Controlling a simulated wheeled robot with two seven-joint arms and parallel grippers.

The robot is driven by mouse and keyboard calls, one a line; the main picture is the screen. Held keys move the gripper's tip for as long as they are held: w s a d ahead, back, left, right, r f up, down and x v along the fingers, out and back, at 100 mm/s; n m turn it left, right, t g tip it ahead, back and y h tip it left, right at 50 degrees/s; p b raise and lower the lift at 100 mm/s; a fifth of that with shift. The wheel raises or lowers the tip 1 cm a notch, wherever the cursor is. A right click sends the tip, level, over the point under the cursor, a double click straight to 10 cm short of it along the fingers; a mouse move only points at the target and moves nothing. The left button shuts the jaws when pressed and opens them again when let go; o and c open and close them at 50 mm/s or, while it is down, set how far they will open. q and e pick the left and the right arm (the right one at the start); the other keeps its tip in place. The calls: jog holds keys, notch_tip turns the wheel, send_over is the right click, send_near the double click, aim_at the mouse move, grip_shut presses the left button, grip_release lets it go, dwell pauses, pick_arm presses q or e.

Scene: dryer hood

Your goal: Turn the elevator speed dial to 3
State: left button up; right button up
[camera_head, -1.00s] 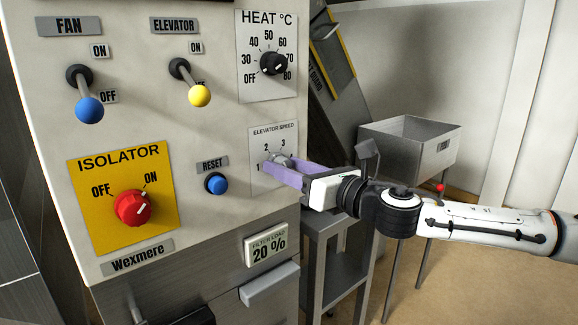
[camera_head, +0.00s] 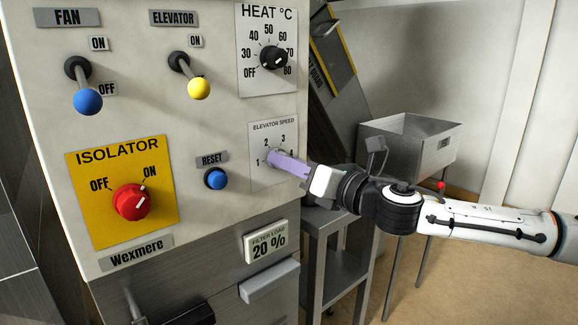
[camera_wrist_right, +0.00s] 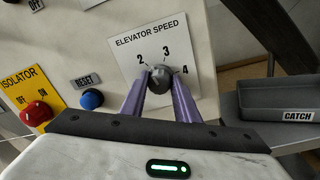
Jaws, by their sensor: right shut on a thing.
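The elevator speed dial is a small dark knob (camera_wrist_right: 160,79) on a white plate (camera_head: 286,135) marked with numbers, on the front of the machine panel. In the right wrist view the numbers 2, 3 and 4 show around it. My right gripper (camera_head: 271,158) has its purple fingers on the dial, one on each side in the right wrist view (camera_wrist_right: 160,84), and is shut on it. In the head view the fingers hide the dial. I cannot tell for sure which number the dial points to. My left gripper is not in view.
The heat dial (camera_head: 273,58) is above on the same panel. The blue reset button (camera_head: 215,179) and red isolator knob (camera_head: 131,202) are to the left. The fan lever (camera_head: 87,100) and elevator lever (camera_head: 198,87) are up left. A grey catch bin (camera_head: 412,145) stands behind my right arm.

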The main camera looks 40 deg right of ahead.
jog(key=shift+m+h+b, duration=0.3)
jog(key=shift+m+b, duration=0.7)
jog(key=shift+m, duration=3.3)
jog(key=o, duration=1)
jog(key=shift+o, duration=0.2)
jog(key=shift+f, duration=0.1)
